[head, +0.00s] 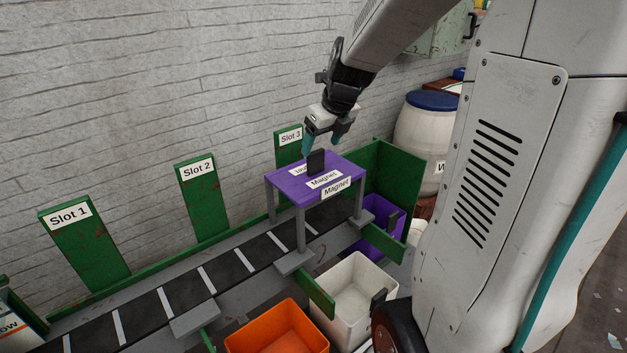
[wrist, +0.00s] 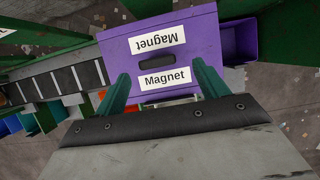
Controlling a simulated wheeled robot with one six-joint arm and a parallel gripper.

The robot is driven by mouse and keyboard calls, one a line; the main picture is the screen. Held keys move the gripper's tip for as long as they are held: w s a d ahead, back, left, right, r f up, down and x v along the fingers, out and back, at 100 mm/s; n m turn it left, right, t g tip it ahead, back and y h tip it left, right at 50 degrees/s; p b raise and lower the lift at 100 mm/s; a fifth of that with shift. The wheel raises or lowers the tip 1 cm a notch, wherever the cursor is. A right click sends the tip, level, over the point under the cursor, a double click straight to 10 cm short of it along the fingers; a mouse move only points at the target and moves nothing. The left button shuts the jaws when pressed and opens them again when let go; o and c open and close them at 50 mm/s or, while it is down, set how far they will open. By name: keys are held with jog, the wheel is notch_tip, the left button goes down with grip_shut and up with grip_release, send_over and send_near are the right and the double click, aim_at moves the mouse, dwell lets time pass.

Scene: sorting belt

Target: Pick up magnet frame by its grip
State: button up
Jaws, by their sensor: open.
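The magnet frame (head: 287,184) is a purple tabletop with Magnet labels on grey legs, standing upright over the belt near Slot 3. Its grip (head: 316,162) is a small black upright piece on the top. The grip also shows from above in the wrist view (wrist: 158,61), between two labels. My gripper (head: 321,145) is open and empty, just above and behind the grip in the head view. In the wrist view its teal fingers (wrist: 160,72) are spread wide over the purple top, with the grip ahead between them. I cannot tell the exact height gap.
The dark belt (head: 180,291) with white stripes runs under the frame. Green boards for Slot 1 (head: 83,248), Slot 2 (head: 202,203) and Slot 3 (head: 288,148) line the wall side. Orange (head: 262,345), white (head: 337,318) and purple (head: 366,240) bins stand in front. A white barrel (head: 418,135) stands behind.

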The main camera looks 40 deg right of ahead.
aim_at(314, 160)
jog(key=x, duration=0.7)
jog(key=shift+a+f, duration=0.15)
jog(key=shift+f, duration=0.05)
grip_shut()
